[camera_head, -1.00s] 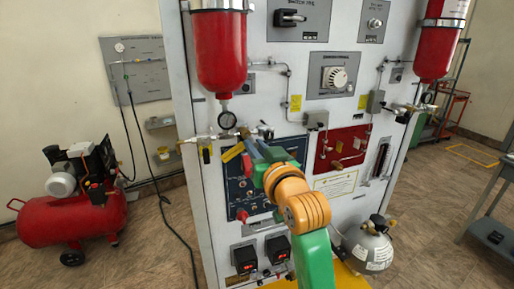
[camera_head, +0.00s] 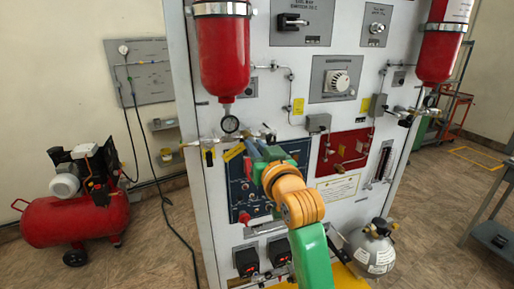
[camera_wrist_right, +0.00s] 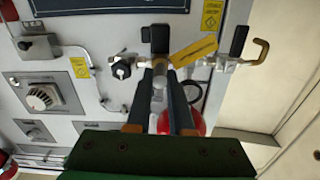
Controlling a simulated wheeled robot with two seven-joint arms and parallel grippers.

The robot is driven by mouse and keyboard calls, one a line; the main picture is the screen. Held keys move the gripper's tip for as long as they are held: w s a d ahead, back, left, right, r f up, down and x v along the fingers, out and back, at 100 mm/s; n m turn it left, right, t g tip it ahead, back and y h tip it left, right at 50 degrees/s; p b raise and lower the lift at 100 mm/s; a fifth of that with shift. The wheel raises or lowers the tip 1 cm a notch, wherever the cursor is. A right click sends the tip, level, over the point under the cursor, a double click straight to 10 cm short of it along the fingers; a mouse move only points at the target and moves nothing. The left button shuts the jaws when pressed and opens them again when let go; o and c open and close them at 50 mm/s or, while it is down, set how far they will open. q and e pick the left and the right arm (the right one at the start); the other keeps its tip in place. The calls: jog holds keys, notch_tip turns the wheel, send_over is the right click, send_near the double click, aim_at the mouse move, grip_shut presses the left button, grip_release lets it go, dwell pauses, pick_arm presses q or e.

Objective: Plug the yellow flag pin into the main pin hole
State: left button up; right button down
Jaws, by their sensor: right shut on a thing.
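The yellow flag pin shows as a yellow strip (camera_head: 234,152) beside the fingertips in the head view and as a slanted yellow flag (camera_wrist_right: 195,51) in the right wrist view. My right gripper (camera_head: 254,151) is shut on it, close in front of the white panel, just below the pipe fittings. In the right wrist view the fingers (camera_wrist_right: 171,72) converge at the flag's lower end. The pin's shaft is hidden, and I cannot make out the main pin hole. My left gripper is not in view.
A brass valve fitting (camera_wrist_right: 258,55) and black tag (camera_wrist_right: 239,41) are near the flag. A blue control panel (camera_head: 239,190) lies behind the arm. A red compressor (camera_head: 80,215) stands left.

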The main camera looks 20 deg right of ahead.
jog(key=shift+w+r, duration=0.1)
jog(key=shift+w, duration=0.4)
jog(key=c, duration=0.7)
grip_release()
jog(key=shift+w, duration=0.1)
jog(key=s+b, duration=0.2)
jog(key=s, duration=0.5)
jog(key=shift+s+d, duration=0.1)
